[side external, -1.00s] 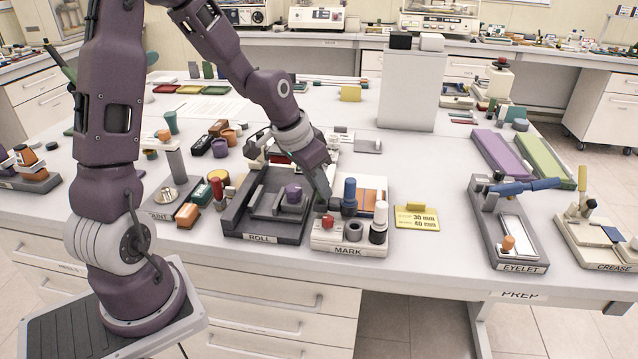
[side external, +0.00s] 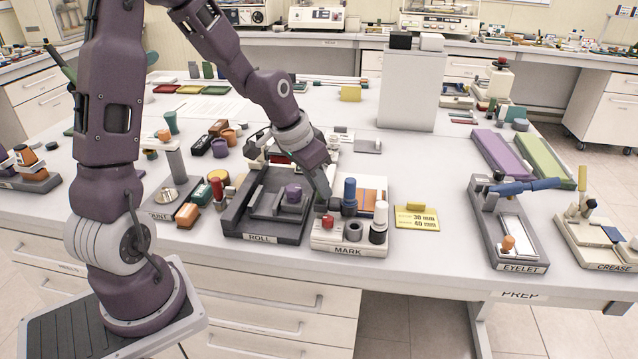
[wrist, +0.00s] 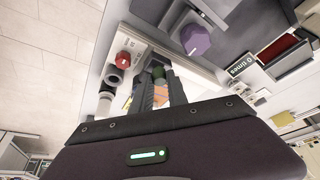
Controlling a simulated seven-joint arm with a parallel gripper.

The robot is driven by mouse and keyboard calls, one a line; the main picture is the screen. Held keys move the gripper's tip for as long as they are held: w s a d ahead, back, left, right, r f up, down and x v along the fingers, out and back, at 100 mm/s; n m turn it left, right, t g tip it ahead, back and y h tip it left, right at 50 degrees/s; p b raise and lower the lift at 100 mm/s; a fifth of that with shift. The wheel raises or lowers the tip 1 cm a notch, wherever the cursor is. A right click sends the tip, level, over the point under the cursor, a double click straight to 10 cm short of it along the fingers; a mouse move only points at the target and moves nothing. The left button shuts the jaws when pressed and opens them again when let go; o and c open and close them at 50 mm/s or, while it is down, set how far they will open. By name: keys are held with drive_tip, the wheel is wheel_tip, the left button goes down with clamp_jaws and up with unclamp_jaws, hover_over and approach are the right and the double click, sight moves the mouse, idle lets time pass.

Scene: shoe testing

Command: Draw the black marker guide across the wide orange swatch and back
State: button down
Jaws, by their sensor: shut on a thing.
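My gripper (side external: 322,188) reaches down behind the front row of the MARK station (side external: 322,242).
A red knob (side external: 327,221) sits at the station's front left. The ROLL station (side external: 262,238) with its purple knob (side external: 293,193) is close on the left. A yellow 30/40 mm card (side external: 417,217) lies on the right, with clear table between it and the EYELET station (side external: 518,266).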

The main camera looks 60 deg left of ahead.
drive_tip(key=w+a, duration=1)
drive_tip(key=shift+w+a+r, duration=0.1)
drive_tip(key=shift+w+a, duration=0.1)
drive_tip(key=c, duration=1.6)
unclamp_jaws()
drive_tip(key=shift+w, duration=0.1)
drive_tip(key=o, duration=0.3)
drive_tip(key=v, duration=0.7)
